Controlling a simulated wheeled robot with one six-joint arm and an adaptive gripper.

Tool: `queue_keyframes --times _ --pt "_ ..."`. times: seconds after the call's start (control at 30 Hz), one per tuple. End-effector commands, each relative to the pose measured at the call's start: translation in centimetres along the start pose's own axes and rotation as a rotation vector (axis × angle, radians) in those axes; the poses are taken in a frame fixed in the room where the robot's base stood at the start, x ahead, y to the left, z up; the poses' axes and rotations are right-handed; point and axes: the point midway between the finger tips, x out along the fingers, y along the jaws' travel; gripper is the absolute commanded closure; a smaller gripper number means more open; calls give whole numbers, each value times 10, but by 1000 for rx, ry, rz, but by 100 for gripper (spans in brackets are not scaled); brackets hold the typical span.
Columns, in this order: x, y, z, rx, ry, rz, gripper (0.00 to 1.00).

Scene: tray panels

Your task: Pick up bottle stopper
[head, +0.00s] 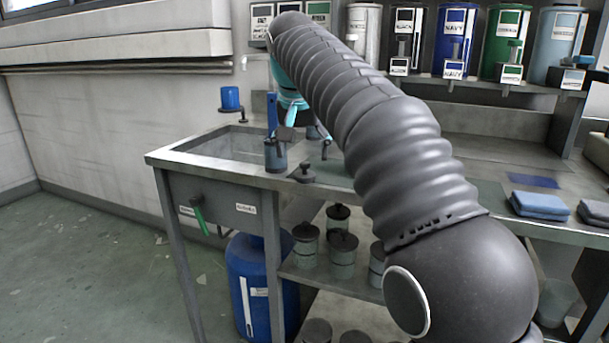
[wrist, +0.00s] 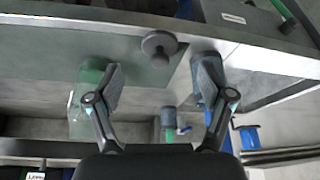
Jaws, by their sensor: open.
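A dark grey stopper with a round knob and wider flange (head: 305,173) stands on the bench near its front edge in the head view. It also shows in the wrist view (wrist: 160,46), above and between the finger pads, apart from both. My gripper (wrist: 158,80) is open and empty, with its two fingers spread wide. In the head view it is partly hidden behind my arm, above the bench.
A blue-grey jar (head: 275,155) stands left of the stopper, near the sink basin (head: 225,144). A greenish clear bottle (wrist: 84,100) is behind the left finger. A blue cup (head: 230,97) and another small dark stopper-like piece (head: 242,117) are at the back left.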

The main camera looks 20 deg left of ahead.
Motion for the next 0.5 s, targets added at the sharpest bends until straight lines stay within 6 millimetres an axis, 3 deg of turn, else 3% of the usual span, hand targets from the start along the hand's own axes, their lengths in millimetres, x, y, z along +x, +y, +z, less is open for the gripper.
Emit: queue_keyframes --times 0.5 --pt "54 0 0 0 -1 0 20"
